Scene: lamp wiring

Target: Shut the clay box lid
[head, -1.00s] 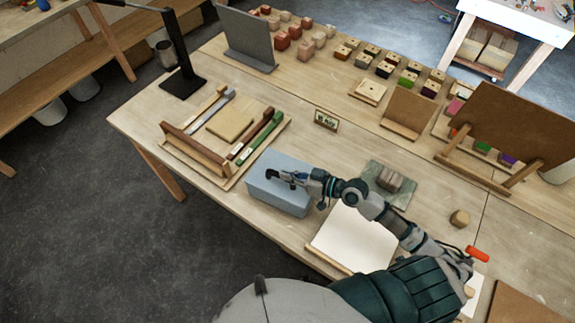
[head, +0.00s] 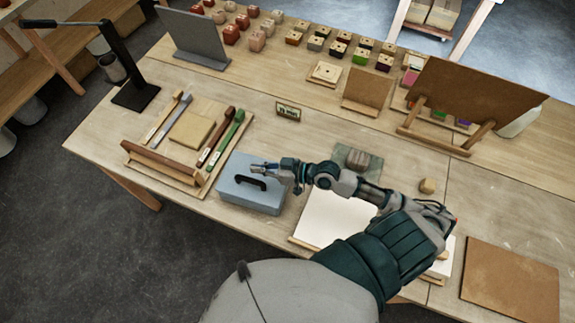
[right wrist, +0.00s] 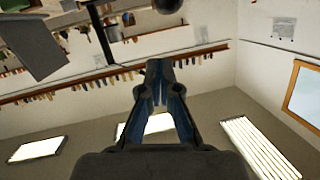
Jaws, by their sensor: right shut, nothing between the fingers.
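The clay box (head: 255,202) is a blue-grey box near the front edge of the table in the head view. Its lid (head: 236,172) carries a dark handle (head: 250,182) and appears to lie flat on the box, with no gap that I can see. My right gripper (head: 258,168) is over the back part of the lid, behind the handle. Whether it touches the lid I cannot tell. It is shut and empty, and its fingers also show in the right wrist view (right wrist: 159,85). My left gripper is out of view.
A wooden tool tray (head: 160,173) with brushes stands left of the box. A white board (head: 330,222) lies to its right, under my right arm. A small sign (head: 288,111) and a grey-green mat (head: 345,163) are behind. A black lamp (head: 135,92) stands back left.

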